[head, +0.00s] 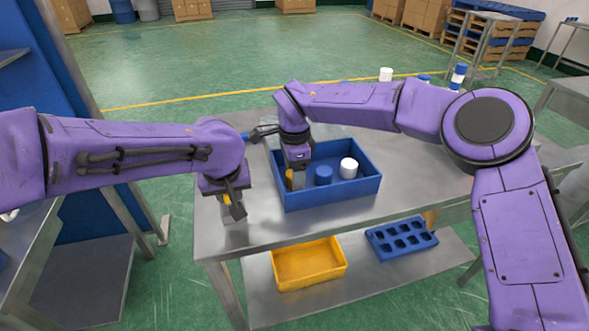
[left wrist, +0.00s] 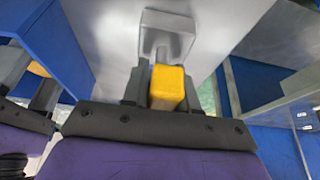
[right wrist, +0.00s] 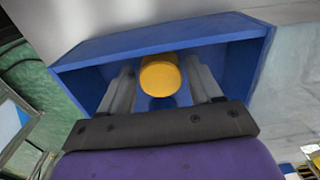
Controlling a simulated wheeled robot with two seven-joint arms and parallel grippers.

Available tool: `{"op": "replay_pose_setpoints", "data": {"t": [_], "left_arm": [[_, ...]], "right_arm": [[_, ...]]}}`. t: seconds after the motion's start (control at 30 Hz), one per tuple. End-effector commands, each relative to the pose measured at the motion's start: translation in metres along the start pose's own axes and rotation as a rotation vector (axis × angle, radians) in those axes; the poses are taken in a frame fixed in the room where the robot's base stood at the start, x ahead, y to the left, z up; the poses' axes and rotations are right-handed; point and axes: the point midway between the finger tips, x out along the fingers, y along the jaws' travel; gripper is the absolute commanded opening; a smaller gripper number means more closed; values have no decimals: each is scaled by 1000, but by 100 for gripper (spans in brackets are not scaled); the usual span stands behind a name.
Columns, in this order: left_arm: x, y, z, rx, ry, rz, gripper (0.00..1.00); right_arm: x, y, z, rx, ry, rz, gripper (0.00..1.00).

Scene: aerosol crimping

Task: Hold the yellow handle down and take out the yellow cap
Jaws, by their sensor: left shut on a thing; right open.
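The yellow handle (left wrist: 168,86) sits between the fingers of my left gripper (left wrist: 165,84), which is shut on it. In the head view, the left gripper (head: 235,205) is low at the table's left edge, with a bit of the yellow handle (head: 227,199) showing. A grey metal part (left wrist: 165,38) lies beyond the handle. The yellow cap (right wrist: 160,76) is inside the blue bin (right wrist: 92,60), between the spread fingers of my right gripper (right wrist: 160,68). In the head view, the right gripper (head: 293,178) points down at the bin's left side and mostly hides the cap.
A blue cap (head: 323,175) and a white cap (head: 348,167) stand in the blue bin (head: 335,195) to the right of my right gripper. The steel table (head: 410,185) is bare to the right. A yellow tray (head: 308,265) and a blue holed rack (head: 402,239) sit on the lower shelf.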

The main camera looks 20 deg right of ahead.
Motion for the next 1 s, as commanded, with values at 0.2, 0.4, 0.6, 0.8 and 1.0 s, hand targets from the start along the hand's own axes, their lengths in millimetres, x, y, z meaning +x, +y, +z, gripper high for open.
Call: {"op": "replay_pose_setpoints", "data": {"t": [0.2,0.4,0.6,0.8,1.0], "left_arm": [[4,0,5,3,-11,-3,0],[4,0,5,3,-11,-3,0],[4,0,5,3,-11,-3,0],[4,0,5,3,-11,-2,0],[4,0,5,3,-11,-2,0]], "right_arm": [[0,0,0,0,0,0,35],[-2,0,0,0,0,-1,30],[-24,0,0,1,-1,-2,30],[-48,-1,0,1,0,-2,30],[-72,-1,0,0,-1,-3,30]]}}
